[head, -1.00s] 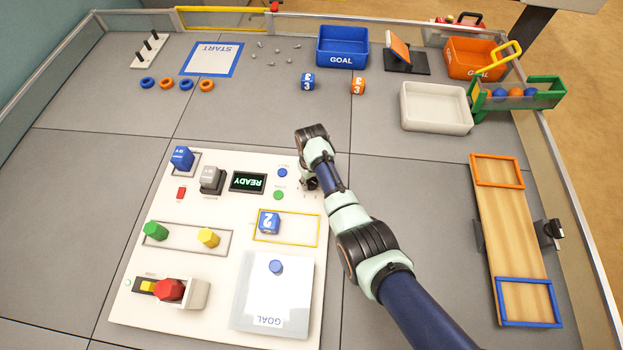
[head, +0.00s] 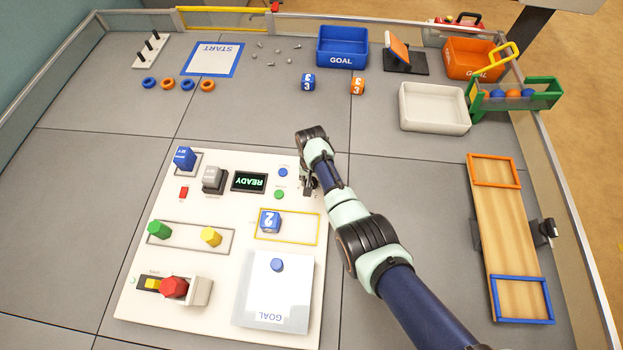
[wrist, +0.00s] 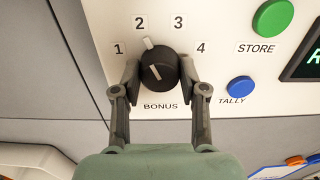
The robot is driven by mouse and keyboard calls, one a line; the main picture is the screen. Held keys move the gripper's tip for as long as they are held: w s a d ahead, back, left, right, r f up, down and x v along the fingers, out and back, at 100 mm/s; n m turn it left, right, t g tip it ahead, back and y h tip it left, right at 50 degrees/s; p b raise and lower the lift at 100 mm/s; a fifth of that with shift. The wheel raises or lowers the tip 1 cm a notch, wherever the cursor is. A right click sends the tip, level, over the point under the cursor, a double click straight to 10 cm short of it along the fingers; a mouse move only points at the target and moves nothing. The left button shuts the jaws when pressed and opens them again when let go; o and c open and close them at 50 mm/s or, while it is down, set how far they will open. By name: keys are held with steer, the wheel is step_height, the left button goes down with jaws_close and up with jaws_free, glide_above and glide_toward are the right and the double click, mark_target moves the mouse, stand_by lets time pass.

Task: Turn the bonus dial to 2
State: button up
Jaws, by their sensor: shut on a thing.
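The bonus dial (wrist: 158,72) is a black round knob with a white pointer line, above the word BONUS in the wrist view. Numbers 1 to 4 are printed in an arc around it. Its white line points up and slightly left, towards the 2. My gripper (wrist: 159,78) is shut on the dial, with one finger on each side of it. In the head view my gripper (head: 308,186) is at the upper right corner of the white panel (head: 190,255). The dial is mostly hidden there by my arm.
Near the dial are a green STORE button (wrist: 273,18), a blue TALLY button (wrist: 240,89) and a display (head: 249,181) reading READY. A blue block (head: 269,221) lies in a yellow frame below. Bare grey floor lies right of the panel.

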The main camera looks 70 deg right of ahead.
stand_by(0.5)
steer(key=o, duration=1.1)
steer(key=shift+o, duration=0.2)
steer(key=shift+r, duration=0.1)
step_height(320, 180, up, 12)
